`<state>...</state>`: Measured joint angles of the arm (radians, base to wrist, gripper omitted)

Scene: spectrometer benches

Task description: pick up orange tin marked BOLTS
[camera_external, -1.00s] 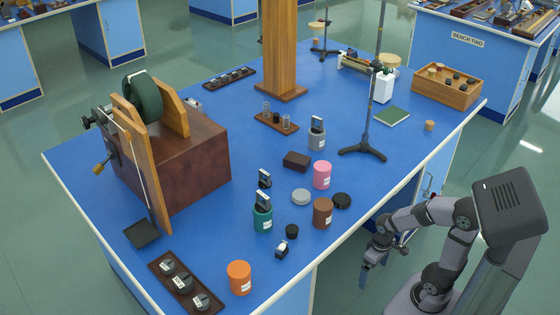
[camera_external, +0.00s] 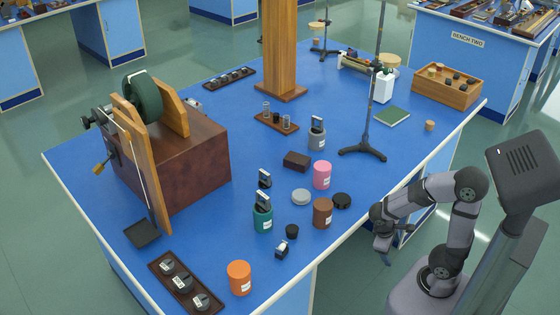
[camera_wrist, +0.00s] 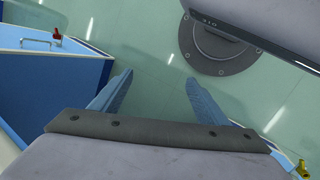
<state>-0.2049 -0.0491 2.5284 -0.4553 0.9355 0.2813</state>
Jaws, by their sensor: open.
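The orange tin (camera_external: 239,277) stands upright near the front edge of the blue bench, with a pale label whose writing is too small to read. My gripper (camera_external: 384,257) is off the right side of the bench, well away from the tin. In the wrist view my gripper (camera_wrist: 153,92) shows two blue fingers spread apart with nothing between them. The orange tin is not in the wrist view, which shows the floor and a blue cabinet side.
A dark tray of round weights (camera_external: 183,284) lies left of the orange tin. A teal tin (camera_external: 262,219), brown tin (camera_external: 322,213) and pink tin (camera_external: 322,175) stand farther back. The blue bench edge (camera_external: 345,240) lies between my arm and the tins.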

